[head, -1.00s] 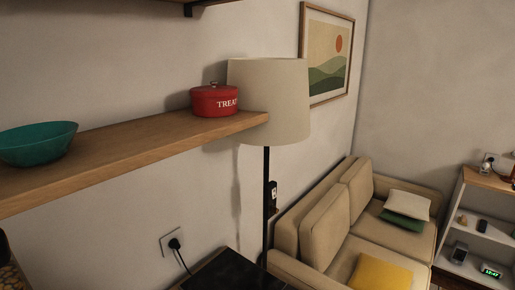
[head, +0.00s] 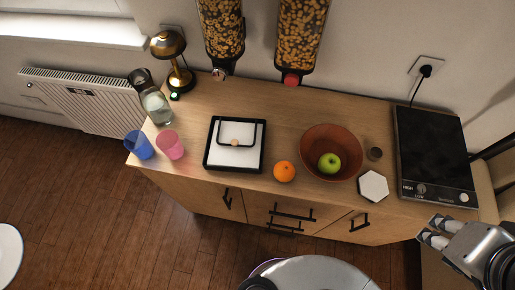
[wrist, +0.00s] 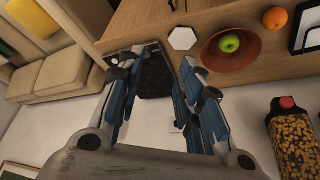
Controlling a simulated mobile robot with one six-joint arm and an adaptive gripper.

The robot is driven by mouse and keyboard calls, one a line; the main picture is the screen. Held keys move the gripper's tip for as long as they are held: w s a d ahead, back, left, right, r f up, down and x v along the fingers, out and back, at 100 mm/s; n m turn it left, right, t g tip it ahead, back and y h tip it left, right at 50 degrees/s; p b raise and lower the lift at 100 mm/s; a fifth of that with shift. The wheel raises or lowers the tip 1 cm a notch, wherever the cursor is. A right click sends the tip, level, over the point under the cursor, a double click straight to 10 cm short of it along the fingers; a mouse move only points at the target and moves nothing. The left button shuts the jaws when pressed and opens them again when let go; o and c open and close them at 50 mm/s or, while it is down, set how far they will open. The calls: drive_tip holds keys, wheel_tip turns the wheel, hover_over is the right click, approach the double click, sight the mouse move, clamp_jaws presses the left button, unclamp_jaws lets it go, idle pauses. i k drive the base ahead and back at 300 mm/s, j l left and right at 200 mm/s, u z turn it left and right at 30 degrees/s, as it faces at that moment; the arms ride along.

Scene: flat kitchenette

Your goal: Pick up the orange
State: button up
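The orange (head: 285,171) sits on the wooden counter (head: 190,122), just left of a brown bowl (head: 312,143) and apart from it. It also shows in the wrist view (wrist: 275,18), at the upper right beyond the bowl. My gripper (head: 428,229) is at the lower right of the head view, in front of the counter's right end and well to the right of the orange. In the wrist view its two fingers (wrist: 158,72) are spread apart with nothing between them.
The bowl holds a green apple (head: 329,163). A black tray (head: 209,160) stands left of the orange. Food dispensers (head: 302,30) hang behind. The counter's front edge is near the orange.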

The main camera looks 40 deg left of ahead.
sight(284, 172)
drive_tip(key=u, duration=1.65)
drive_tip(key=i+l+z, duration=0.1)
drive_tip(key=z, duration=0.15)
drive_tip(key=i+z, duration=0.25)
drive_tip(key=k+u, duration=0.1)
drive_tip(key=u, duration=0.65)
drive_tip(key=z, duration=0.15)
drive_tip(key=i+j, duration=0.05)
